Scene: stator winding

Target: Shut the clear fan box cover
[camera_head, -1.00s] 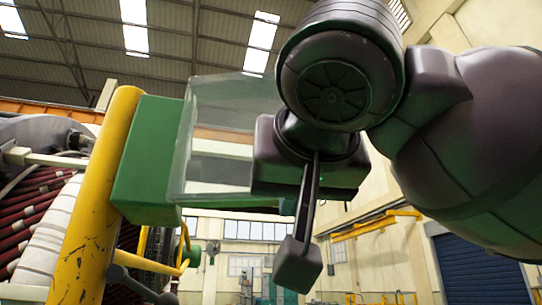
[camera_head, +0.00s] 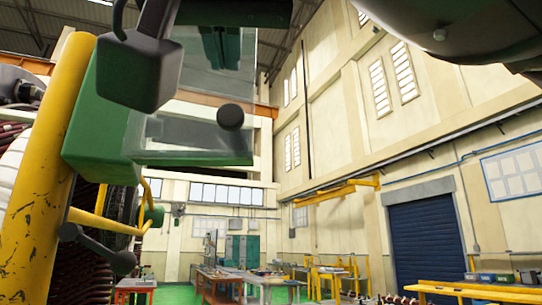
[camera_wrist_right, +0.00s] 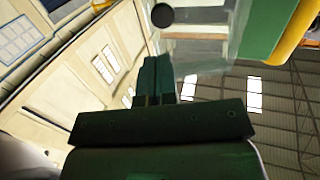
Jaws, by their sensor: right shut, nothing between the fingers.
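The clear fan box cover (camera_head: 185,105) is in the upper left of the head view, beside the green box (camera_head: 92,125). A round black knob (camera_head: 231,117) shows on the cover's right part. How far the cover stands open is unclear. My right gripper (camera_head: 224,62) is at the top, its green fingers shut and empty, above the knob in the picture. In the right wrist view the shut fingers (camera_wrist_right: 157,62) point toward the clear cover (camera_wrist_right: 205,55), with the knob (camera_wrist_right: 162,14) beyond their tips. Contact cannot be told. My left gripper is not in view.
A yellow post (camera_head: 45,190) stands left of the green box, with a bent yellow bar (camera_head: 105,222) below it. Red-and-white windings (camera_head: 15,150) lie at the far left. Worktables (camera_head: 250,280) and a blue shutter (camera_head: 428,240) are far off. The space right of the cover is open.

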